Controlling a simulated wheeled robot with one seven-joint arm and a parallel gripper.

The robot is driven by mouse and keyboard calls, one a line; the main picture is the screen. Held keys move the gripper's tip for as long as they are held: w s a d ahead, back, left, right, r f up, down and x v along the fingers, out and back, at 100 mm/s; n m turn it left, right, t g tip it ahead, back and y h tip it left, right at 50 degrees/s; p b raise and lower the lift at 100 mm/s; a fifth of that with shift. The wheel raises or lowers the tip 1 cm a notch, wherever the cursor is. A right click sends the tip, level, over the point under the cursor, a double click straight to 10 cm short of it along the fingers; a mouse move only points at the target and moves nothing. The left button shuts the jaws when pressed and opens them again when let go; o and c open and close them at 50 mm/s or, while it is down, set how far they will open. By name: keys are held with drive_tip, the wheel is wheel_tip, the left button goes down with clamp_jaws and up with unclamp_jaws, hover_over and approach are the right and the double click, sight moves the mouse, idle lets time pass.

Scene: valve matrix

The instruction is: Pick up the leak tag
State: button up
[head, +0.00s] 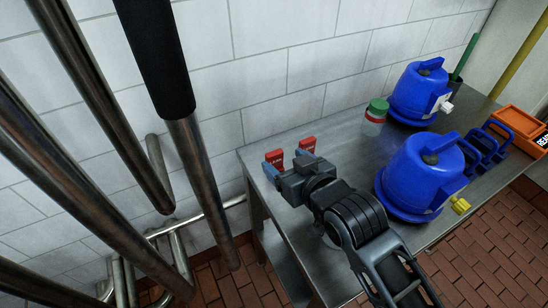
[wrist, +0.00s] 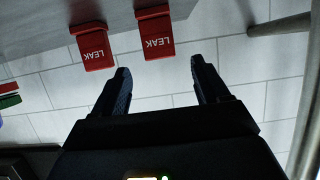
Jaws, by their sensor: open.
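Two red leak tags marked LEAK stand close together at the left end of the steel table (head: 328,140). In the head view one tag (head: 275,157) is at left and the other (head: 307,144) at right. In the wrist view they show at the top, one at left (wrist: 92,45) and one near the middle (wrist: 155,32). My gripper (head: 288,167) is open, its fingers pointing toward the tags. In the wrist view the gap between the fingertips (wrist: 160,76) is empty; the middle tag lies beyond it, and the other beyond the left finger.
Two blue containers (head: 418,172) (head: 418,92) stand on the table to the right, with a green-lidded jar (head: 375,115) near the wall. An orange bin (head: 518,130) is at the far right. Steel pipes (head: 105,100) fill the left foreground, and a tiled wall (head: 290,60) runs behind.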

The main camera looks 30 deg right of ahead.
sight(275, 153)
drive_tip(key=shift+p+x, duration=0.35)
drive_tip(key=shift+x, duration=2.8)
drive_tip(key=shift+c, duration=0.4)
drive_tip(key=c, duration=1)
drive_tip(key=shift+o, duration=0.2)
drive_tip(key=shift+r, duration=0.15)
